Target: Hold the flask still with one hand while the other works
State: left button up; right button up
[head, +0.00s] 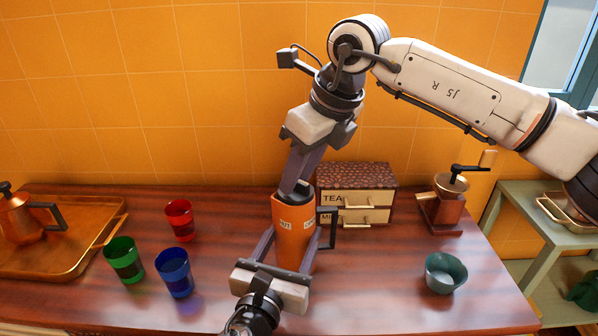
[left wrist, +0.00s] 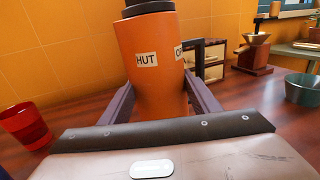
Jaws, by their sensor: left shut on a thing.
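The flask (head: 293,238) is orange with white labels and a dark handle (head: 327,224). It stands upright on the wooden counter. My left gripper (head: 289,246) is shut on the flask's body, one finger on each side. The left wrist view also shows the flask (left wrist: 158,70) between the two fingers, with a label reading "HUT" and part of another. My right gripper (head: 299,183) points down at the flask's dark top from above. Its fingers overlap in this view, so I cannot tell whether they grip the dark lid (left wrist: 148,6).
Red (head: 180,220), green (head: 124,260) and blue (head: 174,272) cups stand left. A tray (head: 75,255) with a copper pot (head: 18,218) is far left. Behind are a tea box (head: 357,190) and grinder (head: 443,208); a teal bowl (head: 445,272) stands right.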

jog(key=v, duration=1.2)
pick_arm(q)
jog(key=o, duration=1.9)
jog(key=shift+o, duration=0.2)
jog(key=shift+s, duration=0.1)
